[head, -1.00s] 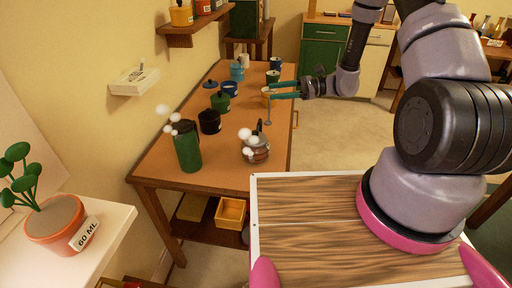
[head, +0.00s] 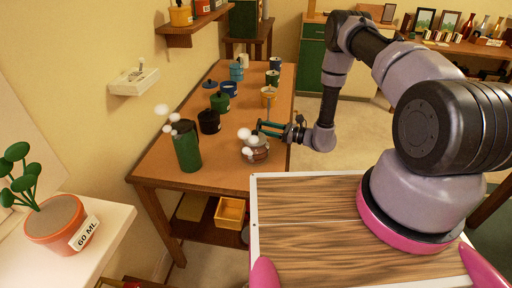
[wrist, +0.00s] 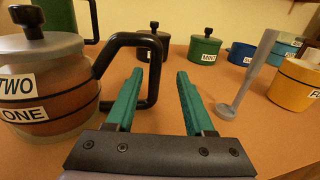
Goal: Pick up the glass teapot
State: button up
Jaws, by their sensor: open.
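The glass teapot (head: 257,153) stands upright near the right edge of the desk in the head view, partly covered by white balls. The wrist view shows it at the left (wrist: 45,95), with a grey lid, a black knob, brown contents, labels "TWO" and "ONE", and a black loop handle. My gripper (head: 261,128) is open beside the pot, its teal fingers pointing left. In the wrist view my gripper (wrist: 160,75) has the outer bar of the handle showing between its fingertips; I cannot tell whether the bar is between them or just beyond. Nothing is held.
A tall green canister (head: 187,148) stands left of the teapot. A black lidded pot (head: 209,122), a green one (head: 220,102) and a yellow mug (head: 269,92) stand farther back. A grey stemmed thing (wrist: 245,75) stands right of the fingers. Bare desk lies in front of the teapot.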

jog(key=a, duration=0.4)
jog(key=shift+w+r, duration=0.25)
jog(key=shift+w, duration=0.1)
jog(key=shift+w+a, duration=0.3)
jog(key=shift+a, duration=0.2)
grip_shut()
dwell(0.6)
